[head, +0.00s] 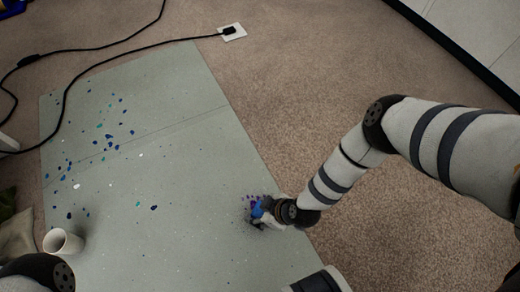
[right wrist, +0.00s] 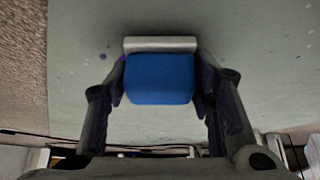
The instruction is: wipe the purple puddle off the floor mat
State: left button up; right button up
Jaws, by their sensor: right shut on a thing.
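The grey-green floor mat (head: 190,150) lies on brown carpet. My right gripper (head: 262,213) is low at the mat's right part, shut on a blue block (head: 257,209). In the right wrist view, the blue block (right wrist: 160,80) sits between the two fingers, with a pale grey strip along its far side. Purple marks (head: 250,200) of the puddle show on the mat around the gripper in the head view. The gripper and block hide part of that spot, so its full extent cannot be told. A purple dot (right wrist: 103,57) shows left of the block in the right wrist view. My left gripper is out of view.
Several blue, teal and white flecks (head: 105,130) dot the mat's left half. A black cable (head: 130,50) runs to a white socket plate (head: 232,32) beyond the mat. The mat's middle is clear of objects.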

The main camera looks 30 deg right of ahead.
aim_at(259, 210)
jog(key=r+p, duration=0.1)
jog(key=r, duration=0.1)
jog(key=r+p, duration=0.1)
jog(key=shift+w+r, duration=0.2)
jog(key=shift+r, duration=0.15)
jog(key=shift+r+p, duration=1.4)
jog(key=shift+r, duration=0.55)
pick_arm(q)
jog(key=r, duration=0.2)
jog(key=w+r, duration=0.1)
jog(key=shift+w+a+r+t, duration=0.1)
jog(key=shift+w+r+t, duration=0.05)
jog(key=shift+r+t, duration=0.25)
pick_arm(e)
jog(key=shift+s, duration=0.1)
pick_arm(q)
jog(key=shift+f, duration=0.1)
pick_arm(e)
jog(key=shift+f, duration=0.1)
